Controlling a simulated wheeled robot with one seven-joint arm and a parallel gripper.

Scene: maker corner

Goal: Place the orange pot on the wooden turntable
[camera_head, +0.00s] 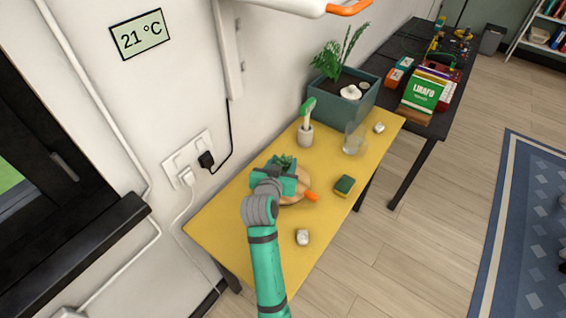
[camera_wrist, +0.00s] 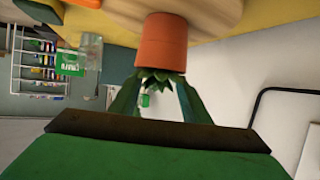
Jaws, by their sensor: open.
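The orange pot (camera_wrist: 161,42) holds a green leafy plant (camera_wrist: 150,92) and shows upside down in the wrist view. Its base meets the wooden turntable (camera_wrist: 205,14), so it appears to stand upright on it. In the head view the round wooden turntable (camera_head: 303,184) lies on the yellow table, partly covered by my gripper (camera_head: 286,172). The plant's leaves (camera_head: 286,160) show just beyond my gripper there, while the pot itself is hidden. My gripper is open, close to the plant, with no grip on the pot visible.
The yellow table (camera_head: 225,225) also bears a sponge (camera_head: 344,185), a pale lump (camera_head: 302,237), a clear glass (camera_head: 355,140) and a grey holder (camera_head: 305,135) with a green-handled brush. A large planter (camera_head: 345,108) stands at the back. The wall borders the left side.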

